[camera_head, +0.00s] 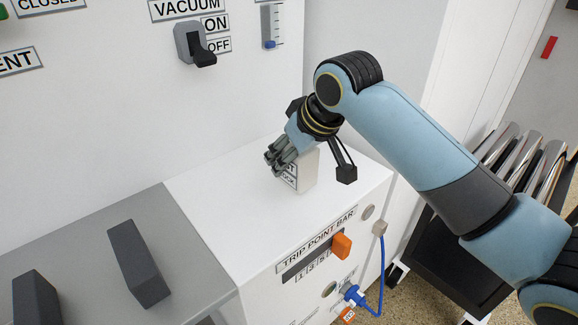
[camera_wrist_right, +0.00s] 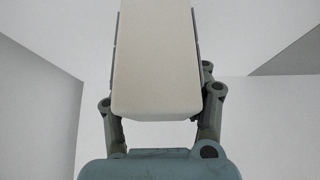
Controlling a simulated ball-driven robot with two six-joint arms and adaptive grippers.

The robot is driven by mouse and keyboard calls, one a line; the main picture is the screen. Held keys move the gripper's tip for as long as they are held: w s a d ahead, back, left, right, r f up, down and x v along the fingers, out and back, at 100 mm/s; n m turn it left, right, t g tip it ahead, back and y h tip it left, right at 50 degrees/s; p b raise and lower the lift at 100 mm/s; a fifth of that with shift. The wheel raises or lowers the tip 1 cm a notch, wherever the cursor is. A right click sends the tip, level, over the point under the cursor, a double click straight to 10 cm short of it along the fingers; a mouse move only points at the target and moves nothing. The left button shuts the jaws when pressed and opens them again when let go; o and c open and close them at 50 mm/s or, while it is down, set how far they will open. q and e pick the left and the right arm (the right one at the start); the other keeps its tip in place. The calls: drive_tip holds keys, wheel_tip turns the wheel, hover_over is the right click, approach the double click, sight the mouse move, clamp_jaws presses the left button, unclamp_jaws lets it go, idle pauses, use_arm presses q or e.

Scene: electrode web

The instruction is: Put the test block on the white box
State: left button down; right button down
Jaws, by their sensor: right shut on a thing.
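The test block (camera_head: 307,174), a pale block with a black-bordered label, is at the top of the white box (camera_head: 225,190) in the head view. My right gripper (camera_head: 281,160) is shut on it from above and partly covers its label. The block looks upright; I cannot tell if its underside touches the box top. In the right wrist view the block (camera_wrist_right: 156,60) fills the middle, between the fingers of my right gripper (camera_wrist_right: 157,100). My left gripper is not in view.
A white panel with a vacuum switch (camera_head: 195,45) stands behind the box. A grey surface with dark handles (camera_head: 138,262) lies to the left. An orange knob (camera_head: 341,246) and blue cable (camera_head: 381,270) are on the box front. A dark cart with metal rollers (camera_head: 540,170) stands right.

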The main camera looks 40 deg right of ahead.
wheel_tip(320, 180, down, 2)
drive_tip(key=shift+f, duration=0.1)
drive_tip(key=c, duration=0.6)
unclamp_jaws()
drive_tip(key=shift+s+r, duration=0.1)
drive_tip(key=shift+r, duration=0.25)
drive_tip(key=p+v, duration=0.3)
drive_tip(key=v, duration=0.8)
drive_tip(key=shift+s+r, duration=0.15)
drive_tip(key=shift+r, duration=0.1)
